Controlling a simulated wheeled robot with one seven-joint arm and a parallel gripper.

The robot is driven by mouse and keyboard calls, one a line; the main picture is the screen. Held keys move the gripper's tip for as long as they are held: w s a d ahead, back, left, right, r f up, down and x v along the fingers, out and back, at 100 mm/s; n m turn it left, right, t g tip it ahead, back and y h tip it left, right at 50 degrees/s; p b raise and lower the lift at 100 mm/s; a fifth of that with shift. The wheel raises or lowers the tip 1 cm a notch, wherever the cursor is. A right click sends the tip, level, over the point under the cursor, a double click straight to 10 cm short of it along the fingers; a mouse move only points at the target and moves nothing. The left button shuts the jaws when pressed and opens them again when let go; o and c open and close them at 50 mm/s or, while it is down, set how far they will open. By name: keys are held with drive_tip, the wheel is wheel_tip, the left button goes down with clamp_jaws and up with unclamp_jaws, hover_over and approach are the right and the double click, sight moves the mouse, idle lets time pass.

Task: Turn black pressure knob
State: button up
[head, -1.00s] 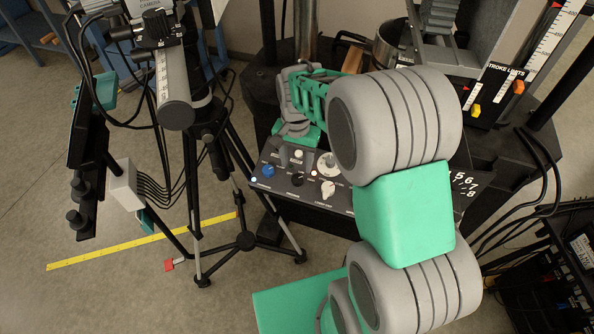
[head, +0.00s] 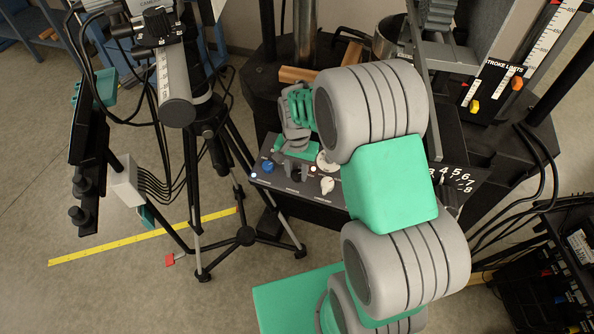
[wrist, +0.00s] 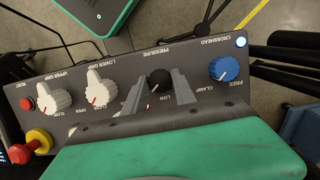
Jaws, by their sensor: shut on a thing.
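The black pressure knob (wrist: 159,80) is on the dark control panel (wrist: 205,115), below the upside-down PRESSURE label in the wrist view. My gripper (wrist: 161,77) has one grey fingertip on each side of this knob and is shut on it. In the head view my gripper (head: 297,172) is down at the panel's front, between the blue knob and a white knob. There its fingers mostly hide the black knob.
Beside the pressure knob are a blue crosshead knob (wrist: 225,68) and two white grip knobs, one nearer (wrist: 101,87) and one farther (wrist: 52,97). Red and yellow buttons (wrist: 38,140) are at the panel's end. A camera tripod (head: 245,237) stands left of the panel.

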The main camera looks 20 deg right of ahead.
clamp_jaws()
drive_tip(key=shift+n, duration=0.4)
drive_tip(key=n+h, duration=0.1)
drive_tip(key=n, duration=0.2)
drive_tip(key=shift+a+n+g, duration=0.1)
drive_tip(key=shift+n+g, duration=0.2)
drive_tip(key=n, duration=0.2)
drive_tip(key=n+h, duration=0.1)
drive_tip(key=n, duration=0.2)
drive_tip(key=shift+h, duration=0.3)
drive_tip(key=o, duration=0.6)
unclamp_jaws()
